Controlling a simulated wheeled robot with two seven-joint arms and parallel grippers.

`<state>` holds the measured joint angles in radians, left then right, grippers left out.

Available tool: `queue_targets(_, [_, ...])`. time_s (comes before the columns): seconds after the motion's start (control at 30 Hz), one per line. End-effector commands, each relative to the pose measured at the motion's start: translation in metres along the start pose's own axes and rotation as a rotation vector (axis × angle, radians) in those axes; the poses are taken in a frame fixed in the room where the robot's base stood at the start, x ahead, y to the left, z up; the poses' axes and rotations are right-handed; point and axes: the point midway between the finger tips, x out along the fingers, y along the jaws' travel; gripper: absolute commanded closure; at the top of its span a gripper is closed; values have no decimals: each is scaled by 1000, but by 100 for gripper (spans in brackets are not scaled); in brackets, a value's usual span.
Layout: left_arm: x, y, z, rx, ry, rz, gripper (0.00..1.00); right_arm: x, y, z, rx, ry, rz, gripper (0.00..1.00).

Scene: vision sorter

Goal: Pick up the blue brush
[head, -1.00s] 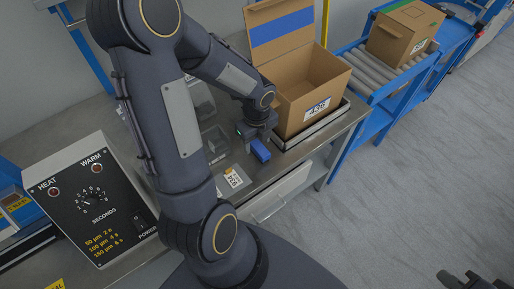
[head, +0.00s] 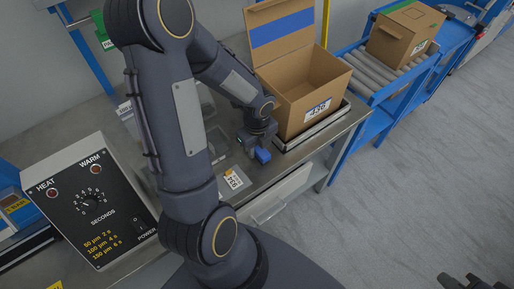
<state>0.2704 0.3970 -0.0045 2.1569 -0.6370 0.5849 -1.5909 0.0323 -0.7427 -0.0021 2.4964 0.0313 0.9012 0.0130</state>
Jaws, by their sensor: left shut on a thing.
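The blue brush (head: 263,156) shows as a small blue block at the tip of my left gripper (head: 258,147). The gripper points down and is shut on the brush, just over the metal table near its front edge. The gripper hides part of the brush, and I cannot tell how far it is off the table. Only part of my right gripper (head: 466,282) shows at the bottom right corner, away from the table; its fingers are too cut off to judge.
An open cardboard box (head: 312,97) stands on a tray just behind and right of my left gripper. A clear container (head: 217,142) is left of it, with a label card (head: 233,182) in front. A sealer box (head: 88,205) stands at left. A roller conveyor (head: 377,70) holds another carton (head: 404,31).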

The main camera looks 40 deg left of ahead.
Motion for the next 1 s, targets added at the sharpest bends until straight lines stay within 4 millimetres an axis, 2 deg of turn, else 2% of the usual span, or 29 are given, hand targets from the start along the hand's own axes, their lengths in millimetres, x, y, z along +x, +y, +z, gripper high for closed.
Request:
queue_targets(0.27, [-11,-1,1,0,-2,-2,95,-3,-1,-1,0,0,0,100])
queue_targets(0.43, [-36,-1,1,-1,-3,-6,95,-8,-4,-4,0,0,0,100])
queue_targets(0.77, [-98,48,-21,-1,-4,-7,95,-17,-8,-9,0,0,0,100])
queue_targets(1.0, [-115,92,-41,-2,-3,-4,95,-19,-9,-10,0,0,0,100])
